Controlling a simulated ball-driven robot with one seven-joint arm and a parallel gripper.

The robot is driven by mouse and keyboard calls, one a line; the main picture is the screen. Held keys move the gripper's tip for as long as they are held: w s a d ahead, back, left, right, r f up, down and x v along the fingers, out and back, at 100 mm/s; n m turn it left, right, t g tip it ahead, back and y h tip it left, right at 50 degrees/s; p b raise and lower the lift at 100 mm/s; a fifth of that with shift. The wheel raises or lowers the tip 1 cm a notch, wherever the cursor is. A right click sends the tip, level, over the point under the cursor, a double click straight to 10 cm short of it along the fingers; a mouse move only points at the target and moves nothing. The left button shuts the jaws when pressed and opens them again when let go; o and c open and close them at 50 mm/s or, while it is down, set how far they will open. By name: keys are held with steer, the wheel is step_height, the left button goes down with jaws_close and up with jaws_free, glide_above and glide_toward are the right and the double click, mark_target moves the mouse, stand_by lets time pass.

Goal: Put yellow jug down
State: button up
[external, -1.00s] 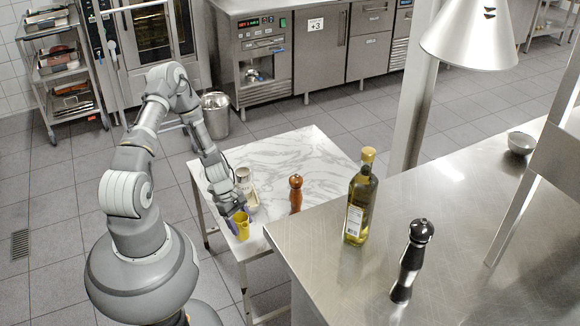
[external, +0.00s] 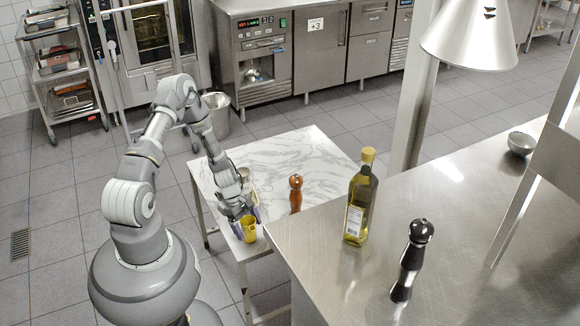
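The yellow jug (external: 249,231) stands upright at the near edge of the marble-topped table (external: 290,150), as far as this view shows. My gripper (external: 247,221) is just above and behind it, pointing down. Its two bluish fingers show apart, one at the left of the jug and one at its upper right. The gripper looks open around the jug, and I cannot see whether a finger still touches it. The jug's far side is hidden.
A jar (external: 243,173) stands behind my gripper, partly hidden. A brown pepper mill (external: 296,194) stands to the right on the marble table. The steel counter (external: 450,240) at the right holds an oil bottle (external: 357,215) and a black mill (external: 409,262). The back of the marble table is clear.

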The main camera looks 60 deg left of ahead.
steer(key=shift+r, duration=0.1)
steer(key=p+v, duration=0.6)
steer(key=v, duration=0.6)
steer(key=w+a+r+m+t+y, duration=0.25)
steer(key=w+r+m, duration=0.35)
steer(key=w+r, duration=0.7)
steer(key=w+d+r+m+t+y, duration=0.1)
steer(key=w+d+r+m, duration=0.15)
steer(key=r, duration=0.75)
steer(key=w+d+r+m+t, duration=0.2)
steer(key=w+r+m, duration=0.1)
steer(key=r, duration=0.6)
steer(key=w+d+r+m+t+y, duration=0.1)
steer(key=w+d+r+m, duration=0.15)
steer(key=r, duration=0.75)
steer(key=s+d+r+m+t, duration=0.1)
steer(key=d+r+m+t, duration=0.15)
steer(key=r, duration=0.65)
steer(key=s+d+r+m+t, duration=0.15)
steer(key=d+r, duration=0.25)
steer(key=r, duration=0.5)
steer(key=s+d+r+m+t, duration=0.1)
steer(key=s+d+r+m, duration=0.1)
steer(key=s+r, duration=0.3)
steer(key=s+d+r+m+t, duration=0.2)
steer(key=s+r, duration=0.4)
steer(key=r, duration=0.7)
steer(key=shift+s+d+r+m+h, duration=0.3)
steer(key=shift+d+m, duration=0.2)
steer(key=shift+d, duration=0.65)
